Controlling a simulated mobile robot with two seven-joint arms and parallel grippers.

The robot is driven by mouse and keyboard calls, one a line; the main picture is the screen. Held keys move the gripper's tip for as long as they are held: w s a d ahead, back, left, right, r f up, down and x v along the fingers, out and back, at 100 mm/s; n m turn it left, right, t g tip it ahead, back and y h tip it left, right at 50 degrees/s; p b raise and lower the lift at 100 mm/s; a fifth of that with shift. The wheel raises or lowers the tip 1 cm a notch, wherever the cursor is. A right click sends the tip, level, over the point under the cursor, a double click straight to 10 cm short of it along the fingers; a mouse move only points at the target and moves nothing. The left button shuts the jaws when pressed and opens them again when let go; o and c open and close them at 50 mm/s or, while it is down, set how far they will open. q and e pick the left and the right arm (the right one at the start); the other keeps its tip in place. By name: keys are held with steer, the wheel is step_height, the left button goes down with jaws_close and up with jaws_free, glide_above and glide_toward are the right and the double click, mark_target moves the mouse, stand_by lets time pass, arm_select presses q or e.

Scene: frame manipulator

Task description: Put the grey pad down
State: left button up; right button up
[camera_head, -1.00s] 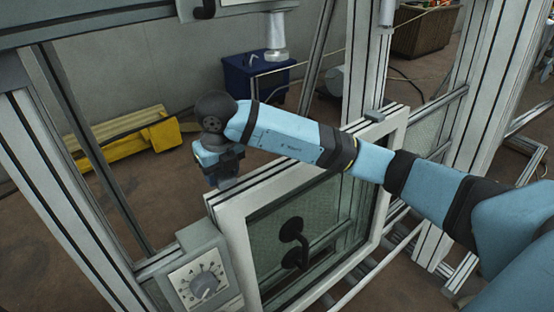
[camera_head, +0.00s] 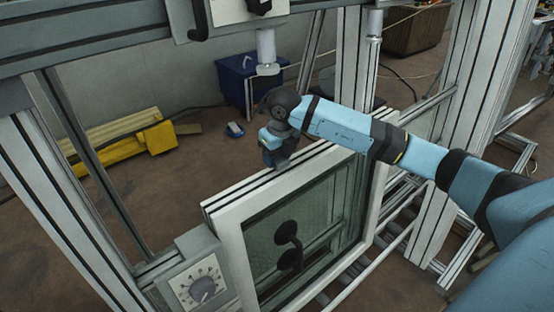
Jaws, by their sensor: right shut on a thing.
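My right gripper (camera_head: 278,160) points down at the top edge of the white window frame (camera_head: 232,205), about midway along it. It is shut on the grey pad, which is small, dark and mostly hidden by the gripper and wrist. I cannot tell whether the pad touches the frame's top. The framed glass pane (camera_head: 325,215) stands upright below, with a black handle (camera_head: 287,245) on it. My left gripper is not in view.
A grey box with a dial (camera_head: 203,288) sits left of the window frame. Metal posts (camera_head: 75,195) stand at left and right. A white cylinder (camera_head: 266,50) hangs from the top beam.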

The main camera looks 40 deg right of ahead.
mark_target(278, 158)
step_height(278, 158, down, 2)
steer(key=shift+f, duration=0.1)
steer(key=shift+f, duration=0.1)
steer(key=shift+f, duration=0.4)
steer(key=o, duration=1)
steer(key=shift+r, duration=0.1)
